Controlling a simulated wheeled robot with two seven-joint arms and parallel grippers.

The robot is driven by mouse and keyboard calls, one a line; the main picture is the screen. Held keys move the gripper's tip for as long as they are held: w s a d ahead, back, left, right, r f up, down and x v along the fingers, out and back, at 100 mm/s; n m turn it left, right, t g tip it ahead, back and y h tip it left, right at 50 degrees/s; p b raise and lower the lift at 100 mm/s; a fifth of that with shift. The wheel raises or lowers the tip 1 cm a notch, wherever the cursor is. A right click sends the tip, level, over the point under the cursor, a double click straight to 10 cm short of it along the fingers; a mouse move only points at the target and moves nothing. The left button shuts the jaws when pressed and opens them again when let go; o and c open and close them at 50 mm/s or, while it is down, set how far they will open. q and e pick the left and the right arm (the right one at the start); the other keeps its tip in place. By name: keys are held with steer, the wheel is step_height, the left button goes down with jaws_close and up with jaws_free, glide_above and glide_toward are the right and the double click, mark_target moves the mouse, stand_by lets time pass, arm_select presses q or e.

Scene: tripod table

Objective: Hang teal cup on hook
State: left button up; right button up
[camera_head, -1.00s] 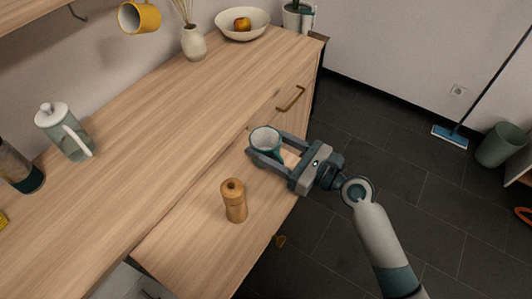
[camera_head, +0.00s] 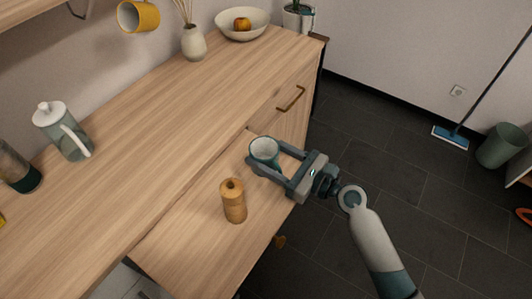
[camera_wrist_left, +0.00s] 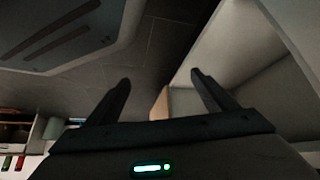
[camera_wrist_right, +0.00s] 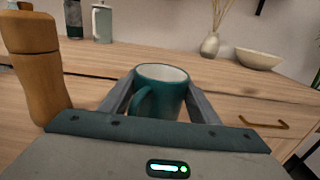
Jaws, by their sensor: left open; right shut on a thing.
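The teal cup (camera_head: 265,151) is upright with a pale inside, between the fingers of my right gripper (camera_head: 274,158), which is shut on it. In the right wrist view the cup (camera_wrist_right: 161,92) shows its handle toward the camera, slightly left. It is over the lower wooden surface; whether it touches that surface I cannot tell. A dark hook (camera_head: 80,10) is under the shelf at the top left. A yellow cup (camera_head: 138,16) hangs to the right of it. My left gripper (camera_wrist_left: 160,85) is open and empty in the left wrist view, away from the cup.
A wooden pepper mill (camera_head: 233,201) stands close to the left of my right gripper. A teapot-like jug (camera_head: 62,131) and a dark jar (camera_head: 18,168) stand at the left. A vase (camera_head: 193,43) and a bowl (camera_head: 242,25) stand at the back. The counter's middle (camera_head: 165,110) is clear.

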mark_target(276, 160)
arm_select(q)
steer(key=shift+s+f, duration=0.15)
steer(key=shift+s, duration=0.05)
arm_select(e)
steer(key=o, duration=1.2)
steer(key=shift+f, duration=0.1)
arm_select(q)
steer(key=shift+w+a, duration=0.1)
steer(key=shift+a, duration=0.7)
arm_select(e)
steer(key=shift+s+d, duration=0.15)
steer(key=shift+d, duration=0.05)
steer(key=b+v, duration=0.1)
steer(key=v, duration=0.5)
steer(key=shift+s+d, duration=0.15)
steer(key=shift+d, duration=0.05)
steer(key=b+v, duration=0.1)
steer(key=v, duration=0.2)
steer(key=shift+s+d, duration=0.2)
steer(key=shift+d, duration=0.1)
arm_select(q)
steer(key=shift+w+d+f+g, duration=0.1)
steer(key=shift+w+f+g, duration=0.2)
steer(key=shift+w, duration=0.25)
arm_select(e)
steer(key=shift+s+d, duration=0.35)
steer(key=shift+d, duration=0.2)
